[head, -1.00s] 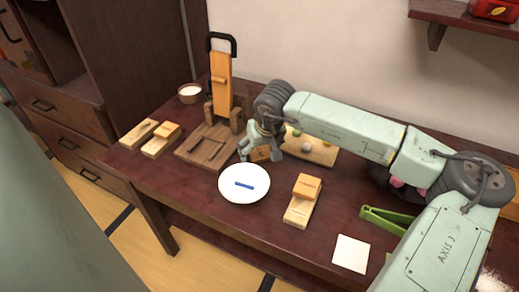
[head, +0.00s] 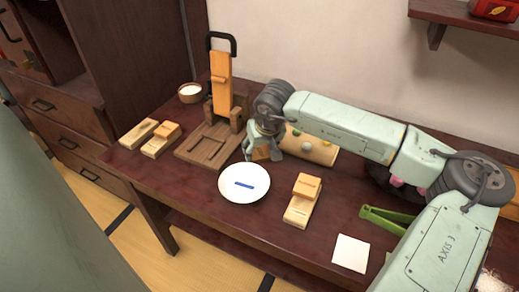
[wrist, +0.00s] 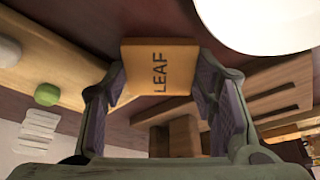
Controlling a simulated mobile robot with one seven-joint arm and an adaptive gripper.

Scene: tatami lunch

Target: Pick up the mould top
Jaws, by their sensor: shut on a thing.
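A light wooden block marked LEAF (wrist: 160,70) is between the two fingers of my gripper (wrist: 160,90) in the wrist view. It appears to be the mould top. In the head view, my gripper (head: 262,150) is at the table's middle, behind the white plate, shut on the block. The arm hides much of the block there, and I cannot tell whether it is clear of the table.
A white plate (head: 233,194) with a blue strip is just in front. A wooden press (head: 184,153) stands to the left. A board (head: 322,153) with small balls lies right of the gripper. Other wooden mould pieces (head: 297,212) and green tongs (head: 385,217) lie nearby.

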